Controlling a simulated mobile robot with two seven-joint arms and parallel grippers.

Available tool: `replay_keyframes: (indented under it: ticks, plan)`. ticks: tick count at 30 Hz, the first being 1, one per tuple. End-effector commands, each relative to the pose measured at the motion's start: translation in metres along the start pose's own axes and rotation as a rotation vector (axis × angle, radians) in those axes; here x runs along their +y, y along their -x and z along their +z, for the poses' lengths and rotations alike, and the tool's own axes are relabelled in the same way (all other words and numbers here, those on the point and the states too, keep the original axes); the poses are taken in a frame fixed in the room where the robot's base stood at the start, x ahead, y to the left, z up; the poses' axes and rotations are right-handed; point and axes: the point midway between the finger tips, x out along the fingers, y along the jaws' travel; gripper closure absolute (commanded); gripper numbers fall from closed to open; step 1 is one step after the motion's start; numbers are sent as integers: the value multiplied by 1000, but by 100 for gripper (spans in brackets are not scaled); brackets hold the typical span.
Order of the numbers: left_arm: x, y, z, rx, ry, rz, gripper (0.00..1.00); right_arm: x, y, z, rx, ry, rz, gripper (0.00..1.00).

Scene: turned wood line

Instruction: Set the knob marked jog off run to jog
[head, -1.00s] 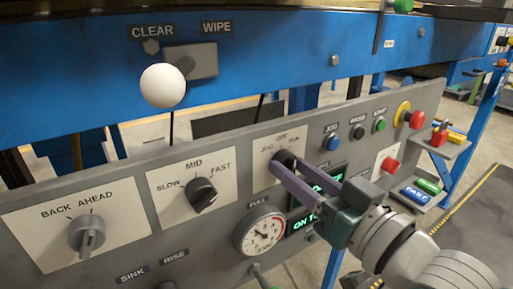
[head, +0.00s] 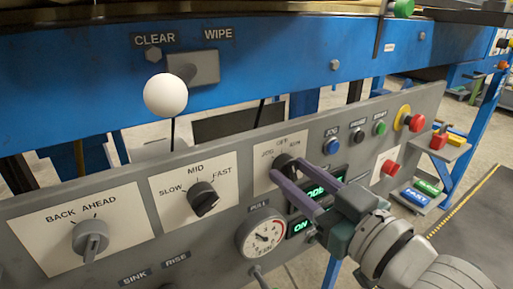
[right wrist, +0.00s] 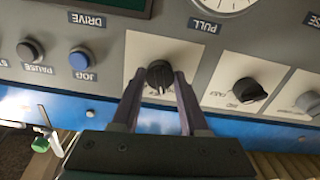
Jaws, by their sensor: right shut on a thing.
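The jog off run knob (head: 284,160) is a black rotary knob on a white plate (head: 263,183) in the upper middle of the grey panel. In the right wrist view the same knob (right wrist: 159,76) sits between the fingertips. My right gripper (head: 286,170) reaches in from the lower right with its purple fingers shut on this knob, one on each side. It also shows in the right wrist view (right wrist: 158,85). The fingers cover part of the plate, and I cannot tell exactly which mark the knob points at. My left gripper is not in view.
Left of the knob are the slow mid fast knob (head: 202,198) and the back ahead knob (head: 90,238). A round dial (head: 262,235) sits below. A blue button (head: 332,145) and a red button (head: 389,167) are to the right. A white ball handle (head: 165,95) sticks out above.

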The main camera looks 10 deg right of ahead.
Motion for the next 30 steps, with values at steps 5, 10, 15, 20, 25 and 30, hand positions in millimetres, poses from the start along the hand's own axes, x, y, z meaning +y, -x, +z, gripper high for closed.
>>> replay_keyframes:
  ticks: [5, 10, 15, 20, 25, 30]
  plan:
    - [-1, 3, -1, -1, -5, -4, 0, 0, 0, -1, 0, 151, 1, 100]
    - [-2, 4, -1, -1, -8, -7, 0, 0, 0, -1, 0, 280, 0, 100]
    - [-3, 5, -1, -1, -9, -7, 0, 0, 0, -1, 1, 377, 1, 100]
    - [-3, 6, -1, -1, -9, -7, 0, 0, 0, -1, 2, 439, 0, 100]
    - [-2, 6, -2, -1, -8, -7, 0, 0, 0, -1, 2, 472, 0, 100]
    - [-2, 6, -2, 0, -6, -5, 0, 0, 0, 0, 2, 483, 0, 100]
